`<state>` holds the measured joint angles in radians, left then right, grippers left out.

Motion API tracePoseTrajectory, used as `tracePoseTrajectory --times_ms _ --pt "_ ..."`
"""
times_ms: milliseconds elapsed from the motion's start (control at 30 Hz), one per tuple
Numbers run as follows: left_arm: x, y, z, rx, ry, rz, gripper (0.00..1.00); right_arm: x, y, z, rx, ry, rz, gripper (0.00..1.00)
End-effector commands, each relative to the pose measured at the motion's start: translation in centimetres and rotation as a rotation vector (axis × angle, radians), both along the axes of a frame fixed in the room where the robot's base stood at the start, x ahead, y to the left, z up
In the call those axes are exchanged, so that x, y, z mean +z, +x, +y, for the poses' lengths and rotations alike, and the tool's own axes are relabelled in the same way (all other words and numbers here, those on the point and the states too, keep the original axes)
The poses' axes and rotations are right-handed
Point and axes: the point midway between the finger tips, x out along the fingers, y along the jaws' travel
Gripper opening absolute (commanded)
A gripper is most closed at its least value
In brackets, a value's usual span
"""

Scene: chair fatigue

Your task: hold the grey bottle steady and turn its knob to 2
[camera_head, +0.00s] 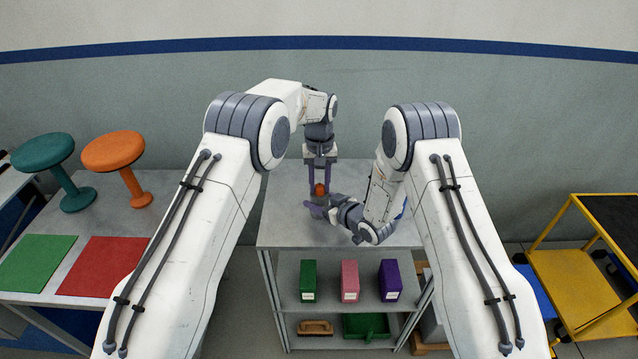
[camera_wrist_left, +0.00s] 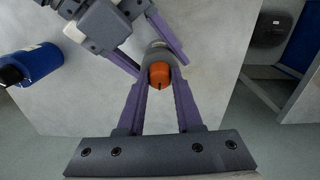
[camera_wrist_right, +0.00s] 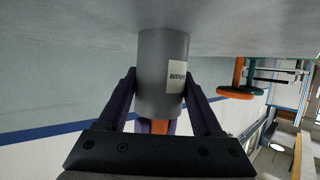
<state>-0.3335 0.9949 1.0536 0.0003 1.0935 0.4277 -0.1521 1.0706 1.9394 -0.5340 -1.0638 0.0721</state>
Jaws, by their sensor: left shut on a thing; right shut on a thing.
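The grey bottle (camera_wrist_right: 160,75) stands upright on the table, with a pale label (camera_wrist_right: 175,77) on its side in the right wrist view. Its orange knob (camera_wrist_left: 159,76) is on top, with a small dark mark; I cannot read any number. My left gripper (camera_head: 319,186) reaches from above and is shut on the orange knob (camera_head: 320,189). My right gripper (camera_wrist_right: 160,92) comes in from the side and is shut on the grey body, one finger on each side. In the head view the bottle's body is mostly hidden by the grippers.
A blue bottle (camera_wrist_left: 38,62) with a black cap lies or stands beside my right gripper. Green (camera_head: 308,281), pink (camera_head: 349,281) and purple (camera_head: 390,281) boxes are on the shelf below. Stools (camera_head: 114,152) are on the left table. A yellow cart (camera_head: 575,285) stands right.

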Motion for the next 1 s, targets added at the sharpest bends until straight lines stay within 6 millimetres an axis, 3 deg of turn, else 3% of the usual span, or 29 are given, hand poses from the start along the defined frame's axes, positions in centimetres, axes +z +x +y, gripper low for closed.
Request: tracePoseTrajectory --times_ms 600,633,700,1000 --pt "0.08 0.09 0.04 0.038 0.0 -0.003 0.0 0.07 0.03 -0.01 0.0 0.001 -0.001 0.0" --pt "0.08 0.09 0.04 0.038 0.0 -0.003 0.46 0.07 0.03 -0.01 0.0 0.001 -0.001 0.0" --pt "0.07 0.08 0.04 0.038 0.0 -0.003 0.65 0.07 0.03 -0.01 0.0 0.001 -0.001 0.0" --pt "0.12 0.04 0.01 0.037 0.0 -0.001 0.65 0.08 0.04 0.01 0.0 0.001 -0.002 0.0"
